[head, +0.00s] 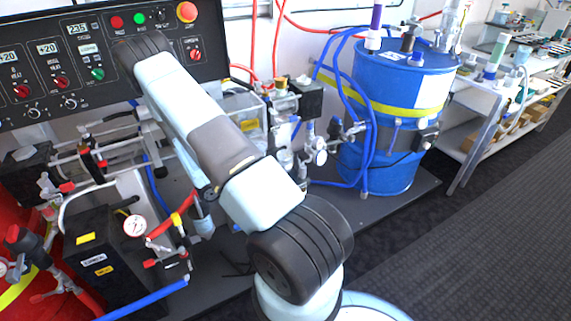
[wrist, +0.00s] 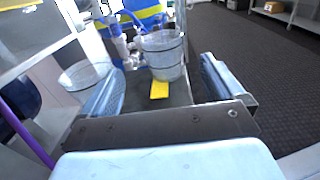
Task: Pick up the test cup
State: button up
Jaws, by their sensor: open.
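In the wrist view a clear, ringed cup (wrist: 163,57) stands upright ahead of my gripper (wrist: 160,70), framed between the two blue fingers. The fingers are spread wide and empty. I see no contact with the cup, and its depth from the fingertips is hard to judge. A second clear, open-topped vessel (wrist: 84,76) is left of the left finger. I cannot tell for certain which of the two is the test cup. In the head view my arm crosses the middle and my gripper cannot be made out.
A blue drum (head: 395,130) with a yellow band stands at the right, with blue hoses around it. A control panel (head: 60,60) is at upper left, above pipes and a gauge (head: 134,226). A yellow tag (wrist: 159,90) lies before the cup. Dark floor (head: 470,240) is clear at right.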

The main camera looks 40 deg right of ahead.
aim_at(292, 154)
jog(key=d, duration=0.3)
jog(key=s+d, duration=0.1)
jog(key=d, duration=0.2)
jog(key=shift+s+d, duration=0.2)
jog(key=shift+s+d+r, duration=0.1)
jog(key=shift+s+d, duration=0.1)
jog(key=shift+d, duration=0.65)
jog(key=shift+s+d+r, duration=0.1)
jog(key=shift+s+d, duration=0.15)
jog(key=shift+d, duration=0.55)
jog(key=shift+s+d+r, duration=0.1)
jog(key=shift+s+d, duration=0.1)
jog(key=shift+d, duration=0.65)
jog(key=c, duration=1.1)
jog(key=shift+o, duration=0.2)
